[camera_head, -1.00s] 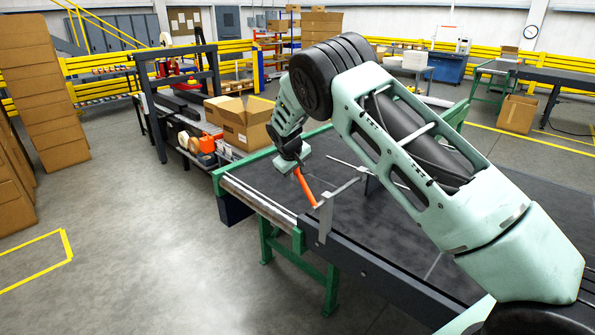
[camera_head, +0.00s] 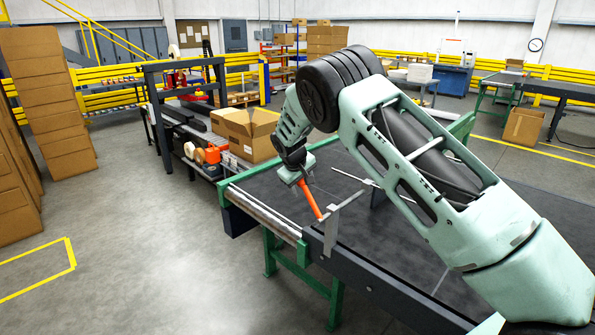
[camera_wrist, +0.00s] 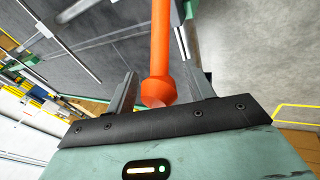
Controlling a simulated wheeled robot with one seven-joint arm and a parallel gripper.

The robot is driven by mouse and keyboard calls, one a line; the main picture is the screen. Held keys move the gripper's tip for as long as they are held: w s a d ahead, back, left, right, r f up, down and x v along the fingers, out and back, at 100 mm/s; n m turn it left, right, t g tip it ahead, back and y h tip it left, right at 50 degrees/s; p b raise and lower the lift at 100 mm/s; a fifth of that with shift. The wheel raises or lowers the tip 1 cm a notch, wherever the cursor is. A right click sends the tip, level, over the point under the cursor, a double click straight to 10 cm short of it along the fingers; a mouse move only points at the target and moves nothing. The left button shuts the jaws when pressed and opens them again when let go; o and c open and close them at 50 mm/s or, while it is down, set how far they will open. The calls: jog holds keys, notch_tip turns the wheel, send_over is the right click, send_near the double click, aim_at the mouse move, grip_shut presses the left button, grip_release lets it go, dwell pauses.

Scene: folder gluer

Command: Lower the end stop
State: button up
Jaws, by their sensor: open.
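The end stop is a grey metal bracket (camera_head: 331,232) at the near edge of the dark conveyor table, with an orange handle (camera_head: 310,199) slanting up and left from it. My gripper (camera_head: 301,181) is at the handle's upper end. In the wrist view, the orange handle (camera_wrist: 160,45) reaches down between the two fingers of my gripper (camera_wrist: 160,92). The fingers are apart, with a visible gap on each side of the handle's thick end. The conveyor's dark surface (camera_wrist: 105,40) shows behind the handle.
The dark conveyor table (camera_head: 270,190) has a green frame and a roller strip along its left end. An open cardboard box (camera_head: 245,135) and tape rolls stand beyond it. My arm crosses above the table.

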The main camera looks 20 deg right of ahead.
jog(key=b+v, duration=0.5)
jog(key=v, duration=1.1)
jog(key=shift+r+b, duration=0.3)
jog(key=shift+s+a, duration=0.1)
